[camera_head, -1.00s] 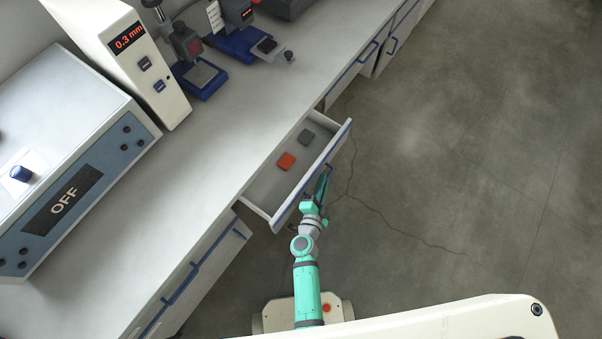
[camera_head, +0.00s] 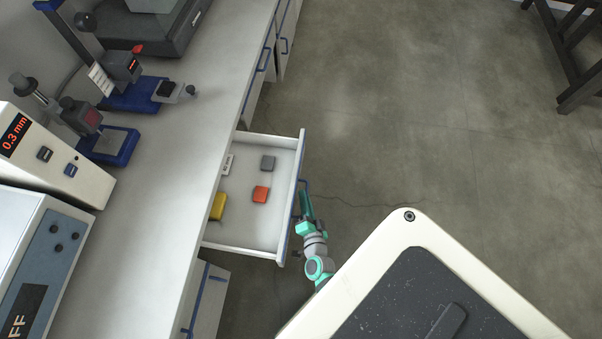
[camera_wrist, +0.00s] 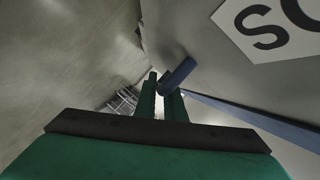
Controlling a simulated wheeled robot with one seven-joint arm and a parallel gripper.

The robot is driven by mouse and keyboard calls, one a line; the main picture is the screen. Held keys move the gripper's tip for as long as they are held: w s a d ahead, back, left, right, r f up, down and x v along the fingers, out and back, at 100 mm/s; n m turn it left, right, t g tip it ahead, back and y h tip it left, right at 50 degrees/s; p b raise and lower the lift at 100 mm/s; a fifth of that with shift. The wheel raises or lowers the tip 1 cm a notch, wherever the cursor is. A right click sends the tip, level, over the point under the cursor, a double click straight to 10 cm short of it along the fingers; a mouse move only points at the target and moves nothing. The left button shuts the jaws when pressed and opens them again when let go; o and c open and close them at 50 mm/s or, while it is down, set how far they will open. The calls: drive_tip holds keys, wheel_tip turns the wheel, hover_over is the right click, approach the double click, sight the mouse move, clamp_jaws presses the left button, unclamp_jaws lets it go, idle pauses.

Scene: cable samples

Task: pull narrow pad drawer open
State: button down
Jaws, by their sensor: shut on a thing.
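The drawer (camera_head: 238,236) stands pulled out from the white bench. Inside lie a grey pad (camera_head: 268,162), an orange-red pad (camera_head: 261,194), a yellow block (camera_head: 218,206) and a small white labelled piece (camera_head: 228,165). The drawer's blue handle (camera_head: 302,184) is on its front face. My gripper (camera_head: 303,205) is at that handle, its fingers partly hidden by the drawer front. In the wrist view, the green fingers (camera_wrist: 160,100) are closed around the blue handle bar (camera_wrist: 179,75). A white label with large black letters (camera_wrist: 275,28) shows on the drawer front, cut off by the frame.
On the bench stand a display box reading 0.3 mm (camera_head: 45,160), blue-based instruments (camera_head: 110,146) and a control box (camera_head: 40,260). Closed drawers with blue handles line the bench. Open floor (camera_head: 400,130) lies to the right, with a dark frame (camera_head: 575,60) far off.

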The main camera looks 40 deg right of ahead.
drive_tip(key=c, duration=2.1)
unclamp_jaws()
drive_tip(key=shift+s, duration=0.1)
drive_tip(key=v, duration=1)
drive_tip(key=shift+s+a+r, duration=0.15)
drive_tip(key=shift+s+a, duration=0.1)
